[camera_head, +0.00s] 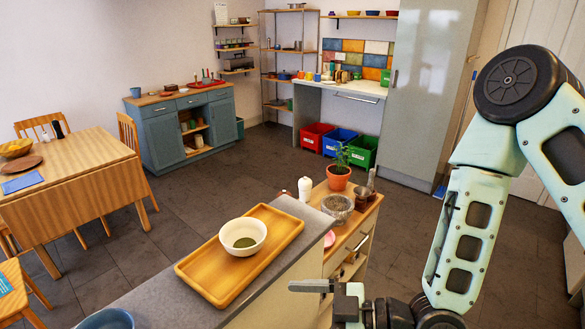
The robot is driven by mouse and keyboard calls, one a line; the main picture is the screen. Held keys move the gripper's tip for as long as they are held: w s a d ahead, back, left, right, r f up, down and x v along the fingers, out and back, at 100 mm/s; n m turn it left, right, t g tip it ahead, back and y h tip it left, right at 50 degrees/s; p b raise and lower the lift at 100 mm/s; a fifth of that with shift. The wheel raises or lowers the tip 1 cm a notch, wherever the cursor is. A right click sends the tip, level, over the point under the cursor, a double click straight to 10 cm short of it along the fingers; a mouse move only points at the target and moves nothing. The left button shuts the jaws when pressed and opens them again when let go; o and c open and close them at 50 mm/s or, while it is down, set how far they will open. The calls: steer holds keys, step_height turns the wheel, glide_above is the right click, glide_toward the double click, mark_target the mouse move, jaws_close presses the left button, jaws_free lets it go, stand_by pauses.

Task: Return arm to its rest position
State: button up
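My arm comes in from the right side of the head view, bent at a large dark joint, with its pale green links hanging down. A white bowl (243,237) with something dark green inside stands on the tray.
A potted plant (338,177), a grey bowl (338,208) and a white bottle (305,189) stand behind the gripper. A blue bowl (106,319) is at the bottom left. A wooden table (90,180) with chairs is at left. Open tiled floor (190,205) lies between.

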steer(key=w+d+f+m+h+b, duration=0.2)
steer(key=d+f+h+b, duration=0.4)
steer(key=h, duration=0.5)
steer(key=s+d+r+m+g+h+b, duration=0.1)
steer(key=s+d+r+m+h, duration=0.3)
steer(key=s, duration=0.7)
steer(key=d+r+m+g, duration=0.1)
steer(key=d+r+m, duration=0.1)
steer(key=d+r, duration=0.1)
steer(key=shift+r+g, duration=0.4)
steer(key=shift+r, duration=0.5)
